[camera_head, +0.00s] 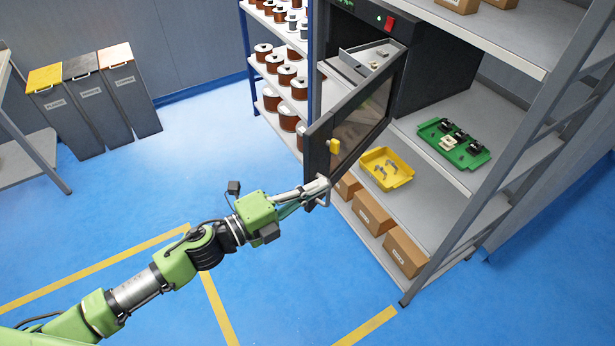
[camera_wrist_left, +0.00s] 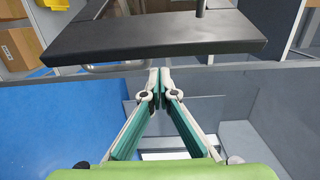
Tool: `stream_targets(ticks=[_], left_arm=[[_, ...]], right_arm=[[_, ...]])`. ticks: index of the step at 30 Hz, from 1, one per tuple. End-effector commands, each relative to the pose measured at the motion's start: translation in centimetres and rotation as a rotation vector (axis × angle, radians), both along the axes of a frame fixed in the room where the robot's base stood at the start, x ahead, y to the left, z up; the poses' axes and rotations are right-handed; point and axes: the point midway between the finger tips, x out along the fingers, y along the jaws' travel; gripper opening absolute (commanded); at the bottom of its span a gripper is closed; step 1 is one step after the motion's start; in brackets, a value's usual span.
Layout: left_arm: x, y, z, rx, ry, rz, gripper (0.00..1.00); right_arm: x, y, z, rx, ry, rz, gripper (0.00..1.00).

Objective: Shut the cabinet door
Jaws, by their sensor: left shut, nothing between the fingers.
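The cabinet (camera_head: 432,62) is a dark box on the shelf rack. Its door (camera_head: 317,150), dark-framed with a window, stands open and juts out toward the front left. My left gripper (camera_head: 321,187) is at the lower free corner of the door, shut and empty. In the left wrist view the closed fingertips (camera_wrist_left: 160,74) lie just below a black slab (camera_wrist_left: 150,36), apparently the door's edge. I cannot tell whether they touch it. My right gripper is not in view.
A yellow tray (camera_head: 402,180) and a green tray (camera_head: 427,132) with parts stand on the shelves beside the cabinet. Cardboard boxes (camera_head: 405,253) sit on the lowest shelf. Copper spools (camera_head: 288,74) fill the rack to the left. The blue floor (camera_head: 215,150) before the door is clear.

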Motion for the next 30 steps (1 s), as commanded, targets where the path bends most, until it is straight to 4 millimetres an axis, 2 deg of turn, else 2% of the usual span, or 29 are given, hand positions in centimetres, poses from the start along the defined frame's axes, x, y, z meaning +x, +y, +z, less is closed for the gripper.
stream_targets(ticks=[6, 20, 26, 30], left_arm=[[0.9, 1.5, 0.0, -0.002, 0.001, -0.003, 0.00], [1.1, 1.9, -0.1, -0.001, 0.000, -0.007, 0.00], [2.0, 3.5, -0.5, 0.002, -0.003, -0.044, 0.00], [3.6, 5.9, -0.7, 0.005, -0.006, -0.103, 0.00]], right_arm=[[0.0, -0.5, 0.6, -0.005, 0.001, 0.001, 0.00], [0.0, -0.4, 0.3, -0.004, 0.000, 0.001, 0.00], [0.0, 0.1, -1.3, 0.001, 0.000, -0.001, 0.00], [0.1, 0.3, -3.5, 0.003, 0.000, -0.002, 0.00]])
